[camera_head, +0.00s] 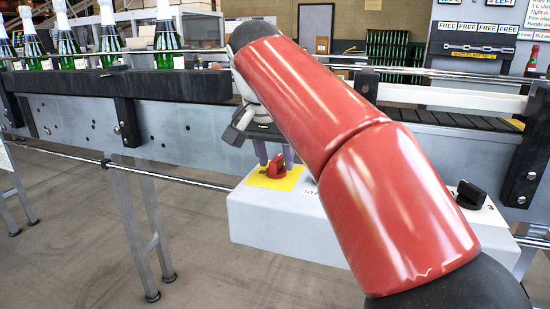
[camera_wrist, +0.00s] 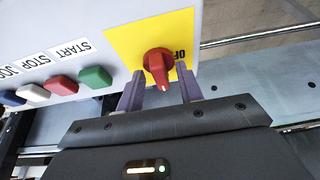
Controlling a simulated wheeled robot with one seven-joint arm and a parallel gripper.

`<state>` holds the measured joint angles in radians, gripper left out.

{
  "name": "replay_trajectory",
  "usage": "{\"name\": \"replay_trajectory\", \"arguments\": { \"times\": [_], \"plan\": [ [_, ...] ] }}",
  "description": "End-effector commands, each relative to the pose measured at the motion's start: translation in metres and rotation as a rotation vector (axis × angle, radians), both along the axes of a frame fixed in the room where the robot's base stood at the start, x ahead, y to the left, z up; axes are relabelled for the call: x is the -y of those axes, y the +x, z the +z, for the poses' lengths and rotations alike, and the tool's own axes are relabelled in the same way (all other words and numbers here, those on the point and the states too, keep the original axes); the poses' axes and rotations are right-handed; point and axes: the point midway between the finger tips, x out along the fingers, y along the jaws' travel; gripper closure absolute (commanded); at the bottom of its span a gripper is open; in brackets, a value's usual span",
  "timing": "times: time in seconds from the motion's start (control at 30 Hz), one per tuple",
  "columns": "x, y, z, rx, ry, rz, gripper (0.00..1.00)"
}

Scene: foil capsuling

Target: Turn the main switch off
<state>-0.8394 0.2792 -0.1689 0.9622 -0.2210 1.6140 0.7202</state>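The main switch is a red rotary knob (camera_head: 277,167) on a yellow plate (camera_head: 258,180) on top of a white control box (camera_head: 280,222). In the wrist view the knob (camera_wrist: 158,63) has its narrow grip pointing down the picture, and the letters "OF" show to its right, upside down and partly cut by a finger. My gripper (camera_wrist: 161,78) is open, with one grey finger on each side of the knob and visible gaps between. In the head view my gripper (camera_head: 275,154) is just behind the knob, partly hidden by my red arm.
The wrist view shows green (camera_wrist: 95,77), red (camera_wrist: 62,85), white and blue push buttons left of the plate. A black selector (camera_head: 470,194) sits at the box's right end. A conveyor (camera_head: 75,115) with several foil-topped bottles (camera_head: 68,45) runs behind.

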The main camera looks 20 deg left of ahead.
Motion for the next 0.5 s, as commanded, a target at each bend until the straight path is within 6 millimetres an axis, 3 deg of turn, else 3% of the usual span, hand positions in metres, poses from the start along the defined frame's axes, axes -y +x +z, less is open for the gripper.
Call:
{"name": "replay_trajectory", "arguments": {
  "times": [0.13, 0.4, 0.5],
  "plan": [
    [0.0001, 0.0000, 0.0005, 0.000, 0.000, 0.000, 0.64],
    [0.0000, -0.0001, 0.0006, 0.000, 0.001, 0.000, 0.98],
    [0.0000, -0.0001, 0.0006, 0.000, 0.000, 0.000, 1.00]
  ]
}}
